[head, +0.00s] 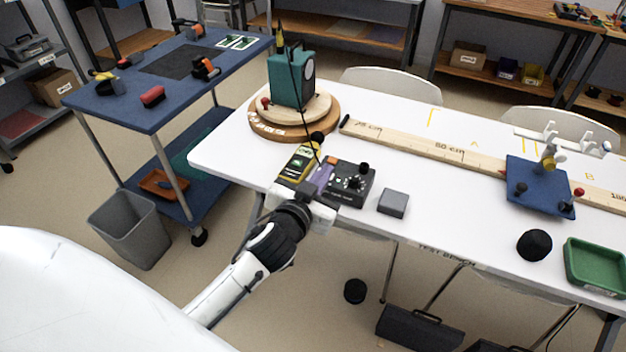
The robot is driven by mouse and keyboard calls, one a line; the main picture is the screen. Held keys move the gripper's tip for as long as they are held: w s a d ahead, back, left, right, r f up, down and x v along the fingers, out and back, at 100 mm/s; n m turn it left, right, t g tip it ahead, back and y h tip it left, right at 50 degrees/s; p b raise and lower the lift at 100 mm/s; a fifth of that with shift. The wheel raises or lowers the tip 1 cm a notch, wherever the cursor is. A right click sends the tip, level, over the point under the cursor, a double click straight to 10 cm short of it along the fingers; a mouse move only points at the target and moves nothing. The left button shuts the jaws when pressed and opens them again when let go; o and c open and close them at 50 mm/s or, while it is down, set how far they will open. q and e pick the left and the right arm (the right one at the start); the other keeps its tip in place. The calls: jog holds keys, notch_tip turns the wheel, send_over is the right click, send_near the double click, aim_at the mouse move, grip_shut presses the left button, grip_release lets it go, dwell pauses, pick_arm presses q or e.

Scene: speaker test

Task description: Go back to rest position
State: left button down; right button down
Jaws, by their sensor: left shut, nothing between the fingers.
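My left gripper (312,193) is over the front left edge of the white test table (440,205). It is shut and empty. It hides part of a black control box with knobs (354,184) and the lower end of a yellow and black meter (299,162). I cannot tell whether it touches either. My right gripper is not in view.
A teal speaker box (291,79) stands on a round wooden turntable (262,131) behind the gripper. A grey block (393,203), a long ruler (420,146), a blue stand (540,192) and a green tray (590,283) lie to the right. A blue cart (130,111) stands left.

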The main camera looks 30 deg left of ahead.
pick_arm(q)
jog(key=a+v, duration=0.1)
jog(key=v, duration=0.5)
jog(key=s+d+f+m+g+h, duration=0.1)
jog(key=s+d+f+g+h, duration=0.1)
jog(key=s+f, duration=0.7)
jog(key=s+d+f+g+h, duration=0.2)
jog(key=s+d+f+g, duration=0.2)
jog(key=f, duration=1.1)
jog(key=s+d, duration=0.3)
jog(key=s, duration=0.3)
jog(key=shift+s+d+m+h, duration=0.25)
jog(key=shift+s+m+h, duration=0.1)
jog(key=shift+m+h, duration=0.05)
